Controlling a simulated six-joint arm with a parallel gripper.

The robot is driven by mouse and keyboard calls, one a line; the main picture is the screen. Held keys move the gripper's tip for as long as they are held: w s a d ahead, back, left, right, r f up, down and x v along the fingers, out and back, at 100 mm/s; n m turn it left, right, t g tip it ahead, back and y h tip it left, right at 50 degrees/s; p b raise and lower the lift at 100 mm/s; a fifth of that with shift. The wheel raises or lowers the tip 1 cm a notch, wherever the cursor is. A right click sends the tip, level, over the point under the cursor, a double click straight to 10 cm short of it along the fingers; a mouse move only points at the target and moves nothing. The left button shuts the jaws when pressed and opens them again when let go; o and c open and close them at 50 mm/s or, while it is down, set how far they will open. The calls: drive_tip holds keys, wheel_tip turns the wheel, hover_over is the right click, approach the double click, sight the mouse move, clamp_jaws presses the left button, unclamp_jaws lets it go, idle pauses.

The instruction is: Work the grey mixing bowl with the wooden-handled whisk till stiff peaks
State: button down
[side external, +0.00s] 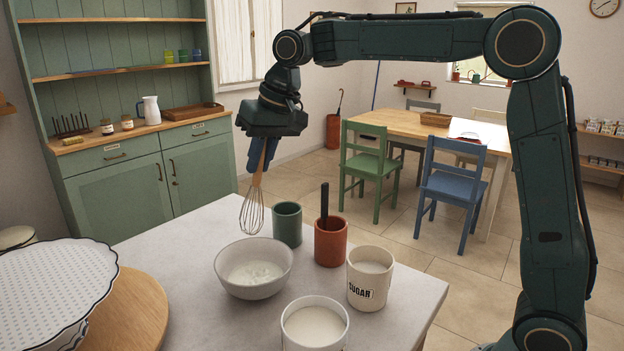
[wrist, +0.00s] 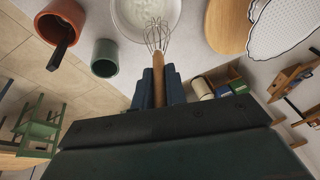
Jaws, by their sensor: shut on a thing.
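The grey mixing bowl (side external: 253,284) stands on the near table with white contents in it. In the wrist view the bowl (wrist: 120,24) is cut off by the top edge. My gripper (side external: 262,160) is shut on the wooden handle of the whisk (side external: 252,212), whose wires hang down. The whisk is above and behind the bowl, a little to the left of its centre, clear of the contents. In the wrist view my gripper (wrist: 159,88) has the whisk handle (wrist: 158,90) between its blue fingers, and the wires point toward the bowl.
A green cup (side external: 288,224), a terracotta cup (side external: 330,242) with a dark handle in it and a sugar canister (side external: 369,280) stand right of the bowl. A white-filled container (side external: 315,325) is in front. A round wooden board (side external: 140,308) and scalloped white dishes (side external: 50,290) fill the left.

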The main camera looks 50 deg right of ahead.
wheel_tip(320, 180, down, 12)
drive_tip(key=shift+r, duration=0.25)
idle(1.1)
drive_tip(key=shift+w, duration=0.1)
idle(0.4)
